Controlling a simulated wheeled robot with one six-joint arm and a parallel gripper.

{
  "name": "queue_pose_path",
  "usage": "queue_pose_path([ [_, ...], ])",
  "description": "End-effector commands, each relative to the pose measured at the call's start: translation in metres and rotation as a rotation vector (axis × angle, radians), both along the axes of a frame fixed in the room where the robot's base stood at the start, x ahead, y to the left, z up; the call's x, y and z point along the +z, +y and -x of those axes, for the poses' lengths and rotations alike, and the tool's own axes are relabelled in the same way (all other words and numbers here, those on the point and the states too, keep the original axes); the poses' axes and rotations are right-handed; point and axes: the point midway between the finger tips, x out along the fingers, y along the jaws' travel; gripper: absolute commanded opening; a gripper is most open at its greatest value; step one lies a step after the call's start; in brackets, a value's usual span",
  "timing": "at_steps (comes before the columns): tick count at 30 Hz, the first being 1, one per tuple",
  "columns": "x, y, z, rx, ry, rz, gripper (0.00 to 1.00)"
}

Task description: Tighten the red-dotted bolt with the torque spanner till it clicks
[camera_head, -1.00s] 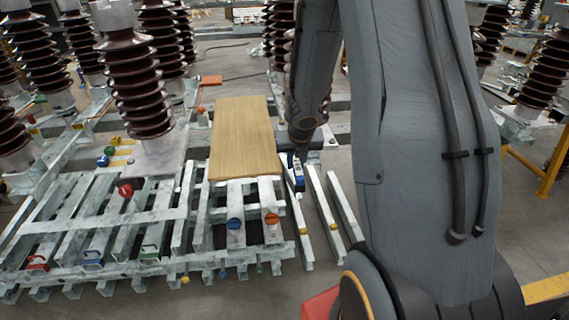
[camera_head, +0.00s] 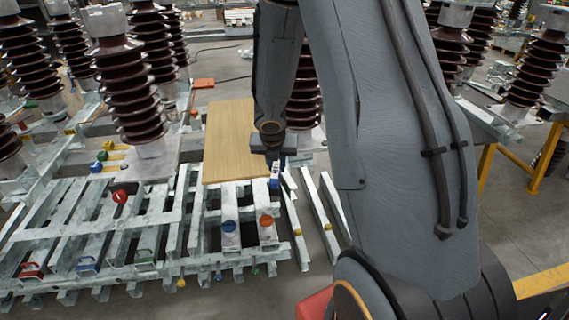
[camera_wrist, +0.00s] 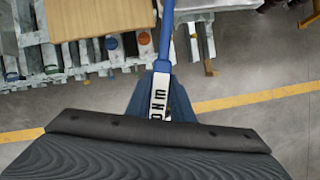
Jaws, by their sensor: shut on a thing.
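My gripper (camera_head: 274,168) hangs from the arm at the right edge of the wooden board, small in the head view. In the wrist view my gripper (camera_wrist: 160,103) is shut on the torque spanner (camera_wrist: 166,45), a blue shaft with a white, dark-lettered plate. The spanner points away from the gripper, past the board's right edge; its far end runs out of the wrist view. In the head view only a small blue and white part of it shows below the gripper. I cannot make out a bolt with a red dot in either view.
The wooden board (camera_head: 228,150) lies on a galvanised steel frame (camera_head: 100,228). A red knob (camera_head: 120,197) is further left. Tall brown insulators (camera_head: 135,80) stand behind. Loose steel bars (camera_head: 318,215) lie right.

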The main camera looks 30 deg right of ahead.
Motion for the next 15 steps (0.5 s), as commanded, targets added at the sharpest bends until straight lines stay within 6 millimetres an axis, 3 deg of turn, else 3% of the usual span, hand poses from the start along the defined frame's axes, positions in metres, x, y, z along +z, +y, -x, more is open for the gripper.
queue_pose_path([
  [15,0.022,-0.001,0.0,0.005,-0.002,0.0,0.0],
])
